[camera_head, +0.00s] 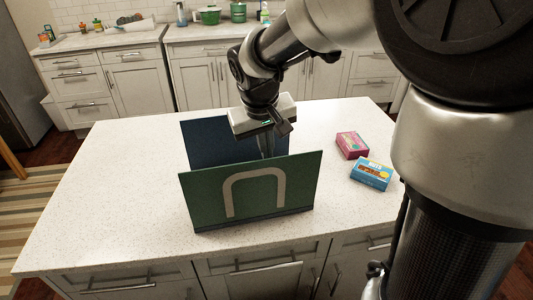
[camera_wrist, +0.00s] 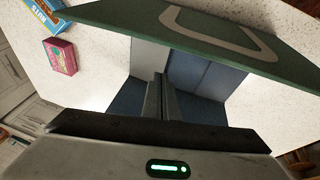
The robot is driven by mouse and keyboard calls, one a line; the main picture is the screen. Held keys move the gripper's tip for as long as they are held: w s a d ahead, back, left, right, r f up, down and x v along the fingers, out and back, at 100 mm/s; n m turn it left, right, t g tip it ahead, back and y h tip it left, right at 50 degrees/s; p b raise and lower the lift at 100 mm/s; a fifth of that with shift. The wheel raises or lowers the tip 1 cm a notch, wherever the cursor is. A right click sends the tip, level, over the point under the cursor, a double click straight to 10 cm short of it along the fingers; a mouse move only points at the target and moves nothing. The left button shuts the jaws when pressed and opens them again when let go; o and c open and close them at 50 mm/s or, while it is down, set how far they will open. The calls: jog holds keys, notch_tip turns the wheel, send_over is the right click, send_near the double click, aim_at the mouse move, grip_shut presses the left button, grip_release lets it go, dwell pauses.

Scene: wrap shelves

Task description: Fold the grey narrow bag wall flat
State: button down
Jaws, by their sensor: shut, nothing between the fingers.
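The bag stands on the white island counter, with a green wall (camera_head: 250,192) bearing a grey arch in front and a dark blue wall (camera_head: 206,140) behind. In the wrist view, a pale grey narrow panel (camera_wrist: 150,54) lies beside blue panels (camera_wrist: 205,75), below the green wall (camera_wrist: 185,25). The front wall hides the grey panel in the head view. My gripper (camera_head: 267,152) points down between the two large walls. Its fingers (camera_wrist: 158,82) are closed together and empty, close to the grey panel's lower edge; I cannot tell whether they touch it.
A pink box (camera_head: 352,145) and a blue box (camera_head: 371,174) lie on the counter (camera_head: 110,190) to the right of the bag. The counter's left side is clear. Cabinets with pots and bottles stand along the back wall.

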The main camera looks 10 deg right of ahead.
jog(key=v, duration=0.5)
jog(key=w+d+f+m+g+y+p, duration=0.1)
jog(key=w+d+m+g+p, duration=0.15)
jog(key=m, duration=0.75)
jog(key=w+d+m+g+y+p, duration=0.15)
jog(key=m+p, duration=0.25)
jog(key=m, duration=0.5)
jog(key=f, duration=0.4)
jog(key=a+f+b, duration=0.1)
jog(key=f, duration=0.4)
jog(key=a+f, duration=0.1)
jog(key=f, duration=0.3)
jog(key=shift+f+b, duration=0.3)
